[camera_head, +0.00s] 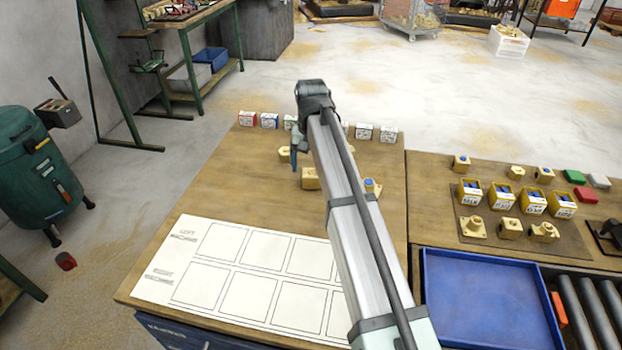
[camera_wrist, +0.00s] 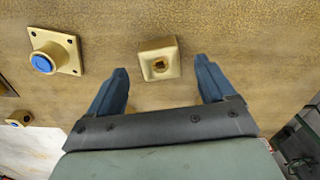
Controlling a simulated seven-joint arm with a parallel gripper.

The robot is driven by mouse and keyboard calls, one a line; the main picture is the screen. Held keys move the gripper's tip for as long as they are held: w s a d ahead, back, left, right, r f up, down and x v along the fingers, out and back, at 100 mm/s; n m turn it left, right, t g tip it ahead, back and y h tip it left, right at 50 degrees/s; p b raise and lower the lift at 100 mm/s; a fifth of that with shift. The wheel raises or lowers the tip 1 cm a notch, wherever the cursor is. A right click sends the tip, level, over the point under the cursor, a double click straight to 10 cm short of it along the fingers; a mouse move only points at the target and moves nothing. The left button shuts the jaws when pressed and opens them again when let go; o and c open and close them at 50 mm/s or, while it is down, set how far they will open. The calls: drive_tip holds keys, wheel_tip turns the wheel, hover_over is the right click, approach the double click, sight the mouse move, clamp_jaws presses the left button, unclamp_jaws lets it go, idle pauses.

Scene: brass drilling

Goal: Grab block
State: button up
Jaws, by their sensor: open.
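My gripper (camera_head: 294,158) hangs over the left wooden table, partly hidden by my arm. In the wrist view my gripper (camera_wrist: 161,66) is open, with its two blue fingers apart. I cannot tell which is the one between the fingers.
A square brass flange with a blue centre (camera_wrist: 56,52) lies left in the wrist view. A white sheet with printed squares (camera_head: 210,268) covers the table's front. Small labelled boxes (camera_head: 269,120) line its back. The right table holds several brass parts and a blue tray (camera_head: 480,300).

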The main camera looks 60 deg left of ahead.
sight(311, 172)
drive_tip(key=shift+a+f, duration=0.15)
drive_tip(key=shift+f, duration=2.15)
clamp_jaws()
drive_tip(key=shift+r, duration=0.2)
